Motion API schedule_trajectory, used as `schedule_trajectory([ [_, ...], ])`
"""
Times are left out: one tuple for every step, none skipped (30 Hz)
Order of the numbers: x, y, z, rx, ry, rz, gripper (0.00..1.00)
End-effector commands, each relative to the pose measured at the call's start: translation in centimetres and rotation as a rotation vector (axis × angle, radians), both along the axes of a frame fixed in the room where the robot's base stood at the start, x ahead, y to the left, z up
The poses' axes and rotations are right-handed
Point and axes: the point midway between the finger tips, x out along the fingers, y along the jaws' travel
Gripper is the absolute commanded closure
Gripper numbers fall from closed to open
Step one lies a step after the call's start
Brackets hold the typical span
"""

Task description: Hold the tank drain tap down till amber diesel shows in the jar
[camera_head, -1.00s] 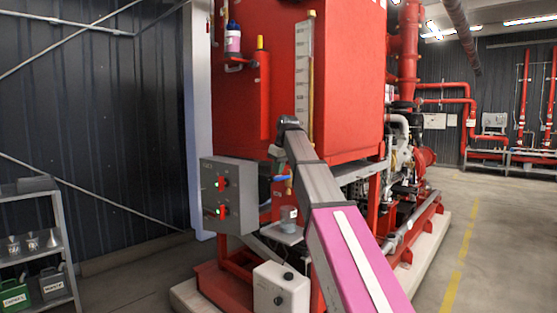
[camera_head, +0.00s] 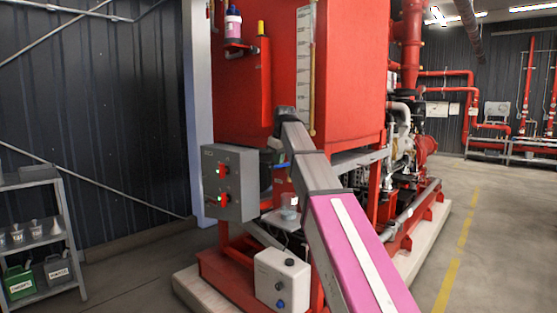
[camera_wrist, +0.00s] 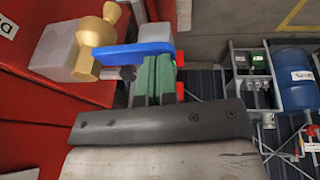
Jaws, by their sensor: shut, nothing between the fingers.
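The drain tap (camera_wrist: 100,30) has a brass body and a flat blue lever (camera_wrist: 122,53), which lies crosswise in the wrist view. In the head view the lever (camera_head: 278,165) is a small blue bar under the red tank. My gripper (camera_wrist: 158,78) has greenish fingers, shut and empty, right at the lever's free end in the wrist view. I cannot tell whether they touch it. In the head view my gripper is small and dark beside the tap, partly behind my arm. The jar (camera_head: 289,212) stands on a small shelf below; its contents look pale grey, too small to be sure.
A grey control box (camera_head: 230,183) with red switches is left of the tap. A white box (camera_head: 282,280) sits low on the red frame. A grey rack (camera_head: 62,235) with cans stands at the far left. The floor at the right is clear.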

Motion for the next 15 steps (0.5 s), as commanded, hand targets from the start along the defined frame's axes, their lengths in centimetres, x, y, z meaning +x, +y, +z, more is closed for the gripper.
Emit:
schedule_trajectory([
  [-0.08,0.02,-0.06,-0.007,-0.006,0.000,1.00],
  [-0.10,0.01,-0.09,-0.012,-0.010,-0.001,1.00],
  [-0.11,0.02,-0.11,-0.018,-0.016,0.000,1.00],
  [-0.11,0.03,-0.14,-0.021,-0.020,0.000,1.00],
  [-0.12,0.03,-0.16,-0.025,-0.025,0.000,1.00],
  [-0.11,0.02,-0.19,-0.031,-0.032,-0.001,1.00],
  [-0.12,0.02,-0.21,-0.036,-0.036,-0.001,1.00],
  [-0.13,0.03,-0.23,-0.041,-0.041,-0.001,1.00],
  [-0.17,0.06,-0.28,-0.048,-0.048,0.000,1.00],
  [-0.19,0.07,-0.32,-0.055,-0.054,0.000,1.00],
  [-0.23,0.07,-0.36,-0.063,-0.062,0.001,1.00],
  [-0.24,0.11,-0.43,-0.074,-0.074,0.000,1.00],
  [-0.29,0.14,-0.48,-0.082,-0.083,0.001,1.00],
  [-0.32,0.16,-0.54,-0.094,-0.093,0.001,1.00],
  [-0.36,0.21,-0.62,-0.107,-0.108,0.002,1.00],
])
